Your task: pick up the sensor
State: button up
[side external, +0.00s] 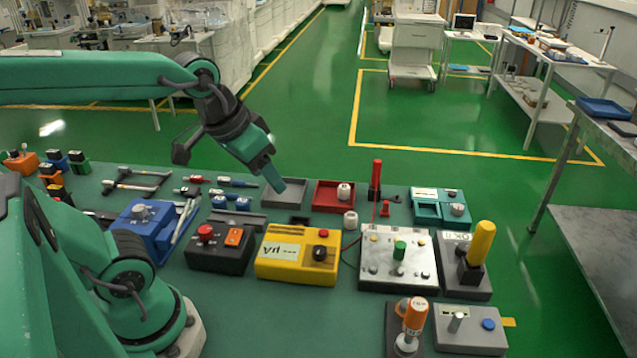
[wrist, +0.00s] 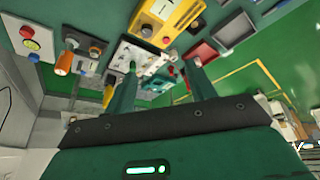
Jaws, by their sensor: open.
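No part is plainly marked as the sensor, and I cannot tell which one it is. A small white cylinder (side external: 350,220) stands on the green table (side external: 330,320) behind the yellow meter (side external: 297,262). A similar white piece (side external: 343,192) sits in the red tray (side external: 324,204). My gripper (side external: 273,178) is above the back of the table, close to the grey tray (side external: 287,187), pointing down and to the right. In the wrist view my gripper (wrist: 160,67) shows two green fingers spread apart with nothing held between them.
A black box with a red button (side external: 206,234), a white panel with a green knob (side external: 399,247) and a yellow-handled device (side external: 481,241) crowd the table. A red upright post (side external: 376,175) stands at the back. Tools lie at the left. The front middle is clear.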

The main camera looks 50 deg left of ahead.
jog(key=w+n+g, duration=0.1)
jog(key=w, duration=0.6)
jog(key=n+g, duration=0.4)
send_over(351, 215)
notch_tip(351, 215, down, 16)
jog(key=shift+r, duration=0.15)
jog(key=shift+w+f, duration=0.1)
jog(key=shift+f, duration=0.2)
jog(key=shift+f, duration=0.1)
jog(key=shift+f, duration=1.2)
jog(key=shift+f, duration=0.15)
jog(key=shift+f, duration=2.45)
jog(key=shift+c, duration=0.4)
